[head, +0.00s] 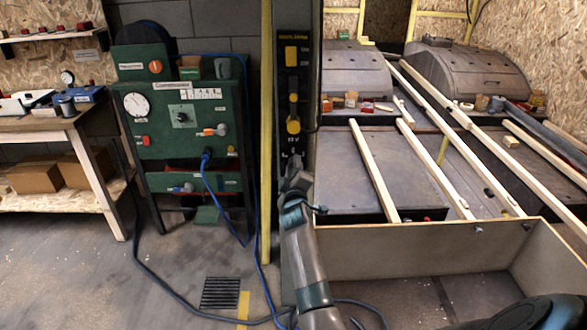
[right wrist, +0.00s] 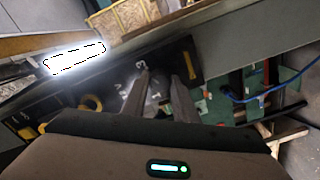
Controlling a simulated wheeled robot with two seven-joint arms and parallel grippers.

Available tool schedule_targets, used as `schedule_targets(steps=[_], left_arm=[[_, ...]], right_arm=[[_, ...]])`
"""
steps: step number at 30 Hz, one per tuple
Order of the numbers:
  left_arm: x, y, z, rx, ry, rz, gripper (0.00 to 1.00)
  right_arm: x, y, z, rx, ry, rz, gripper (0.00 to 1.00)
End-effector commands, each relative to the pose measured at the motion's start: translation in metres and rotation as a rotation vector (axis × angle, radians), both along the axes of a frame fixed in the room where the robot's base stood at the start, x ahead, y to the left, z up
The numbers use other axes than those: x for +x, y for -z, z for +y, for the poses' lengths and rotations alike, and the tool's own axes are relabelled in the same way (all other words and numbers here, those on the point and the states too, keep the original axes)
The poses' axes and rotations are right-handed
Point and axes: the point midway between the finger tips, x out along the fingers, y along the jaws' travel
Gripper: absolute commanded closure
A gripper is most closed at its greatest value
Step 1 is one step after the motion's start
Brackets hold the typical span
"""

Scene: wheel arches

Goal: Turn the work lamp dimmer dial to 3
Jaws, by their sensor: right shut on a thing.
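The black switch panel (head: 293,75) stands upright left of the boarded bay, with yellow switches on it. My right gripper (head: 292,163) is at the lower end of this panel, below the 12 V label, and covers the dimmer dial there. In the right wrist view its two fingers (right wrist: 164,72) are shut on the dial (right wrist: 160,88), which shows only as a small grey part between them. Pale numerals ring the dial, but they are small and tilted; I cannot read the setting surely. My left gripper is not in view.
A green control cabinet (head: 180,120) with a gauge and blue cable stands left of the panel. A yellow post (head: 266,130) runs beside it. Long wooden battens (head: 372,170) lie across the bay. A bright lamp strip (right wrist: 75,58) glows in the right wrist view.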

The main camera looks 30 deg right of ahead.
Motion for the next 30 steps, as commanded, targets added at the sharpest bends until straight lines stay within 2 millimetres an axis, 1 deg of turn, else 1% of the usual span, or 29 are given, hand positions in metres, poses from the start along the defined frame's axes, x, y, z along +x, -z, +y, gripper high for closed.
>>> schedule_targets(steps=[1, 10, 11, 12, 13, 24, 30], left_arm=[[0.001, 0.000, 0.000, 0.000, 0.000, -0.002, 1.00], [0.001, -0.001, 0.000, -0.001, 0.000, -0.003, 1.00], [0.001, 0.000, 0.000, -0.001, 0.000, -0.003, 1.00], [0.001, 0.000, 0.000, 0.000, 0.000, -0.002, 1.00], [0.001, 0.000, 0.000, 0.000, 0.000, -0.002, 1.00], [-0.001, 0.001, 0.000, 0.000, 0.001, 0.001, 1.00], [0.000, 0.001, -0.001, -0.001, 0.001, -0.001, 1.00]], right_arm=[[-0.001, 0.002, 0.000, 0.005, 0.001, 0.002, 0.96], [0.000, 0.002, 0.000, 0.005, 0.001, 0.003, 0.96], [0.000, 0.002, 0.000, 0.005, 0.001, 0.003, 0.69], [-0.001, 0.002, 0.000, 0.005, 0.001, 0.002, 0.60], [0.000, 0.002, 0.000, 0.005, 0.001, 0.002, 0.55], [-0.001, 0.001, 0.001, 0.002, 0.000, 0.000, 0.55], [-0.011, 0.001, 0.007, 0.002, -0.001, 0.000, 0.55]])
